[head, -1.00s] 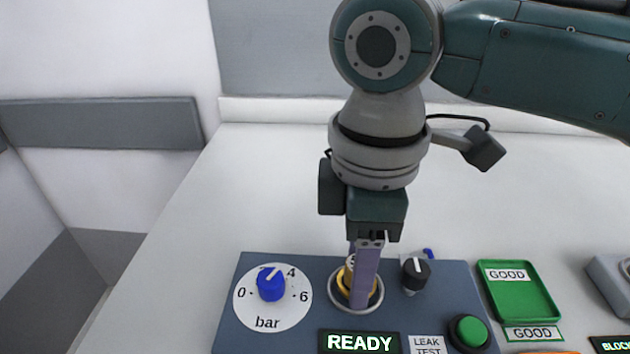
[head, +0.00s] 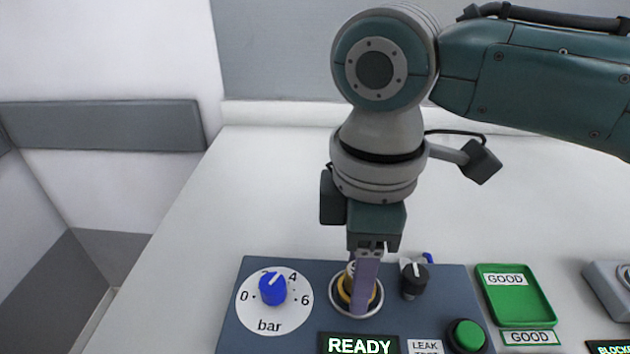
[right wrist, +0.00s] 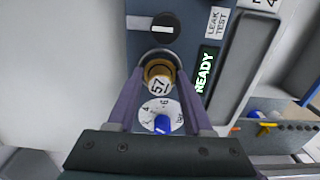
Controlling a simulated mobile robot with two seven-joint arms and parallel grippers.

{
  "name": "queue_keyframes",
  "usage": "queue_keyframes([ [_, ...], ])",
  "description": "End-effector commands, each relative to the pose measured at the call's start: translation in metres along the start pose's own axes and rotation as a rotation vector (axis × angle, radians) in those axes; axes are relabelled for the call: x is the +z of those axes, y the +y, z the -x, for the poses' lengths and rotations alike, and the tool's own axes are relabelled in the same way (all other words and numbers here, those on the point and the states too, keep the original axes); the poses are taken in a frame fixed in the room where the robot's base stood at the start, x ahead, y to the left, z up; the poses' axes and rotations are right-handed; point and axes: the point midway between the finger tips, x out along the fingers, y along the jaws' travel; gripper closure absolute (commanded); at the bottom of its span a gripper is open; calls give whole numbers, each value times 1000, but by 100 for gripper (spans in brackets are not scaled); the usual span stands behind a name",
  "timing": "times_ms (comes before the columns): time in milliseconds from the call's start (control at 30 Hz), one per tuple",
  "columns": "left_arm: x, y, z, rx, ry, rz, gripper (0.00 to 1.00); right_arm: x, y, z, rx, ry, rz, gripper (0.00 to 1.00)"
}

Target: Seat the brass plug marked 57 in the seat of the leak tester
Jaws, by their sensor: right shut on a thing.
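The brass plug marked 57 (right wrist: 156,86) has a white numbered end and a gold body. In the head view the plug (head: 344,288) is partly hidden behind a finger. My right gripper (head: 361,300) is shut on it, with a purple finger on each side; the right wrist view also shows this gripper (right wrist: 159,88). The plug is over or in the leak tester's seat, a round silver-rimmed socket (head: 378,303). I cannot tell how deep it sits. The leak tester (head: 236,325) is a dark blue panel. My left gripper is not in view.
The panel carries a blue bar dial knob (head: 272,288), a black knob (head: 414,279) close right of the seat, a green button (head: 467,336) and a lit READY sign (head: 358,345). A green GOOD tray (head: 516,295) lies to the right. The white bench behind is clear.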

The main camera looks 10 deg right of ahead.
Motion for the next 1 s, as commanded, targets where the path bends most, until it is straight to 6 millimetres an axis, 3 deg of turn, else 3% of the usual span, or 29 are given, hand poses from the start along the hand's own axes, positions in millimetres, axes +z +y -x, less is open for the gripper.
queue_keyframes([
  [1000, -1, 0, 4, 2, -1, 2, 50, 0, 0, -5, 1, 0, 0, 100],
])
